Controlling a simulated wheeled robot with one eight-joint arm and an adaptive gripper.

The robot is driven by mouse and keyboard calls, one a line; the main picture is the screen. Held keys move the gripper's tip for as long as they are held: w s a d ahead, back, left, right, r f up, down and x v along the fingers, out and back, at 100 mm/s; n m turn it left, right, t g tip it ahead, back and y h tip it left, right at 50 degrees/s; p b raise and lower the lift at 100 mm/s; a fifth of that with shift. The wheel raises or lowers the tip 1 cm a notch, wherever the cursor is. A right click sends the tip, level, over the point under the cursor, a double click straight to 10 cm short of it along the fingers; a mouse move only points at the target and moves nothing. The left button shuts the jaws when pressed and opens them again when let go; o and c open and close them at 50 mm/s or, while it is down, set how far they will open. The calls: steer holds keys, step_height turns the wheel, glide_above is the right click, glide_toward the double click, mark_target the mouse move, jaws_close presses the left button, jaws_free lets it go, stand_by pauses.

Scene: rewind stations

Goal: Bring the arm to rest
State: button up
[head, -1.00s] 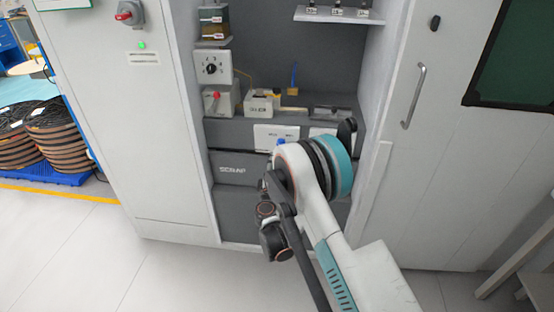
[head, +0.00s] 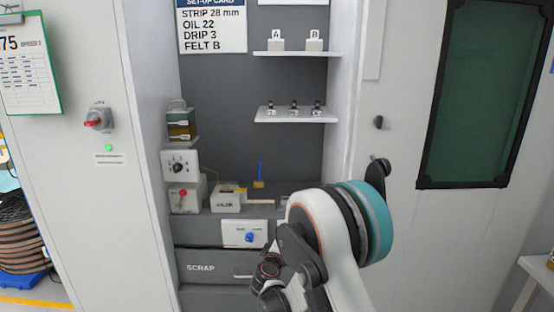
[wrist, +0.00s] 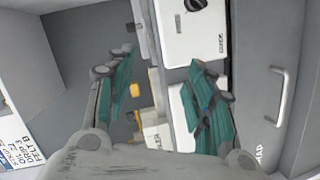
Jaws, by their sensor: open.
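My gripper (wrist: 158,72) shows in the wrist view with its two teal-padded fingers wide apart and nothing held between them. Parts of the station show beyond and between the fingers; I see no contact with them. In the head view my arm rises from the bottom, bent in front of the right side of the station recess. The gripper itself cannot be made out there, hidden behind or below the arm links.
The recess holds a dial box (head: 180,165), a red-switch box (head: 185,198), a panel with a blue knob (head: 249,237) and a scrap drawer (head: 205,268). Small shelves (head: 297,114) stand above. A cabinet door with a dark window (head: 484,100) is at right. Floor shows at lower left.

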steer(key=s+d+r+m+g, duration=0.5)
steer(key=s+d+r+m, duration=0.2)
steer(key=s+d+r, duration=0.85)
steer(key=s+f+m+g+y+b, duration=0.2)
steer(key=s+m+g+y+b, duration=0.1)
steer(key=s, duration=2.6)
steer(key=shift+s+a+f+m+y, duration=0.15)
steer(key=shift+a+m+y, duration=0.25)
steer(key=shift+m, duration=0.1)
